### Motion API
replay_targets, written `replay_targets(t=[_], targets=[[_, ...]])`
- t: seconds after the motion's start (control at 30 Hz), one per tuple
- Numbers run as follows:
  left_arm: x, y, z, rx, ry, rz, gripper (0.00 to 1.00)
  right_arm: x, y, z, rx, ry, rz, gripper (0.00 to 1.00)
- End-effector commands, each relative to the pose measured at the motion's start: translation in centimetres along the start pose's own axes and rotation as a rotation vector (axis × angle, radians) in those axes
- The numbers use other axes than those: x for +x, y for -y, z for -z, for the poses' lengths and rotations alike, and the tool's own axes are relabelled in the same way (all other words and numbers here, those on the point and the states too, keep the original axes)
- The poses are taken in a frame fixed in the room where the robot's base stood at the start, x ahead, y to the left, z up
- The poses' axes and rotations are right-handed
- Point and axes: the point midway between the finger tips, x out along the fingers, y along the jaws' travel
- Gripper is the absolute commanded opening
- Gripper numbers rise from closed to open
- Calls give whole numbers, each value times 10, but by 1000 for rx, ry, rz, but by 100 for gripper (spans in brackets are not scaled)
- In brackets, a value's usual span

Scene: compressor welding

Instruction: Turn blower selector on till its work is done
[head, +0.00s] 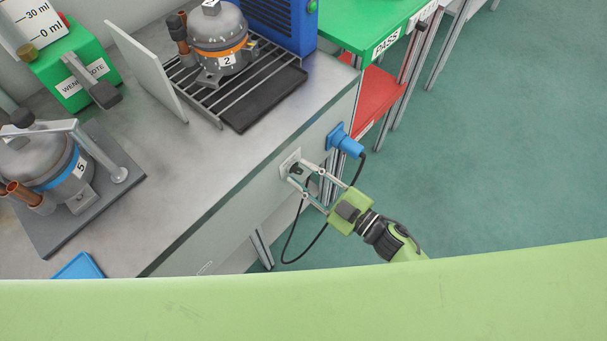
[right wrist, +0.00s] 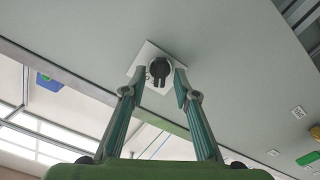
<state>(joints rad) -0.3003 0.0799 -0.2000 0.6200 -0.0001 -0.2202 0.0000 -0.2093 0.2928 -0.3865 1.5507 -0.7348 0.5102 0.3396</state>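The blower selector is a black rotary knob (right wrist: 160,70) on a white square plate (right wrist: 149,58), set in the grey front panel of the bench. In the head view the plate (head: 290,163) is partly covered by my gripper. My right gripper (head: 303,175) has its two fingers on either side of the knob; in the right wrist view the fingertips (right wrist: 160,84) stand apart with small gaps to it. My left gripper is not in view.
Compressor 2 (head: 220,45) stands on a black rack (head: 262,100) before the blue box. Compressor 5 (head: 50,165) sits on a grey plate at left. A blue plug (head: 345,141) with a black cable (head: 290,245) is beside my right gripper. Green floor lies open at right.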

Motion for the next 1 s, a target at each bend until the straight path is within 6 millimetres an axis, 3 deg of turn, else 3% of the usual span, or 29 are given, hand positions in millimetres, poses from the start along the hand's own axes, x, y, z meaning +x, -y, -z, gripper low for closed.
replay_targets(t=[0.3,0.33,0.43,1.0], targets=[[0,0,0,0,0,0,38,4,0,0,1,2,1,28],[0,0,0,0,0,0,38,3,0,0,1,1,1,25],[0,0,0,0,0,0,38,3,0,0,1,1,1,0],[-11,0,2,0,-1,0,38,3,-2,2,106,0,2,0]])
